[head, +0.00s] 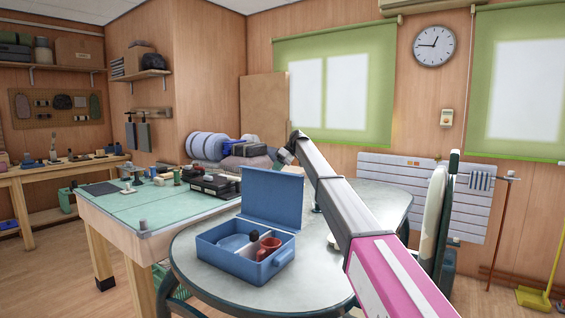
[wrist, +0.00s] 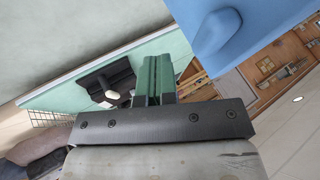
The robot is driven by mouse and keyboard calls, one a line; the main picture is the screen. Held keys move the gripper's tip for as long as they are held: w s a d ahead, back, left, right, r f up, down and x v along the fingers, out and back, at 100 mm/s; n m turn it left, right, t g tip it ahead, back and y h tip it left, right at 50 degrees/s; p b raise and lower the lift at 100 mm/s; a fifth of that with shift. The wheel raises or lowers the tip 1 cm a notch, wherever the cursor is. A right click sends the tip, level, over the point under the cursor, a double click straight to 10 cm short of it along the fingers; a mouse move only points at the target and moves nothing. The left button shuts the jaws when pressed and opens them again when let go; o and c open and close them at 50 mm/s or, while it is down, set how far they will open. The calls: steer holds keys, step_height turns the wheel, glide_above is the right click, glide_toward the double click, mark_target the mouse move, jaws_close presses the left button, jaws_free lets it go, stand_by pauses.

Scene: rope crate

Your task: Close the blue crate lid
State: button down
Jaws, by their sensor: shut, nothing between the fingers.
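The blue crate (head: 232,268) stands open on the grey rounded table. Its blue lid (head: 272,198) stands about upright along the crate's back edge. In the crate are a red cup-like piece (head: 267,249), a dark round piece (head: 253,237) and a pale blue item (head: 234,242), with a white divider between. My gripper (head: 283,157) is above and behind the lid's top edge, near its right corner. In the wrist view its fingers (wrist: 154,75) are together and empty.
The grey table (head: 200,280) has bare room around the crate. A green-topped workbench (head: 150,215) with black cases (head: 214,184) and rolled bundles (head: 207,146) stands behind to the left. A folded green-and-white item (head: 437,215) stands at the table's right.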

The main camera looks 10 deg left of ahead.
steer(key=shift+s+a+f, duration=0.2)
steer(key=shift+s+a, duration=0.2)
steer(key=shift+s, duration=0.35)
steer(key=shift+s+a+f, duration=0.2)
steer(key=shift+s+a, duration=0.2)
steer(key=shift+s, duration=0.3)
steer(key=shift+s+a+f, duration=0.2)
steer(key=shift+s+a, duration=0.2)
steer(key=shift+s, duration=0.35)
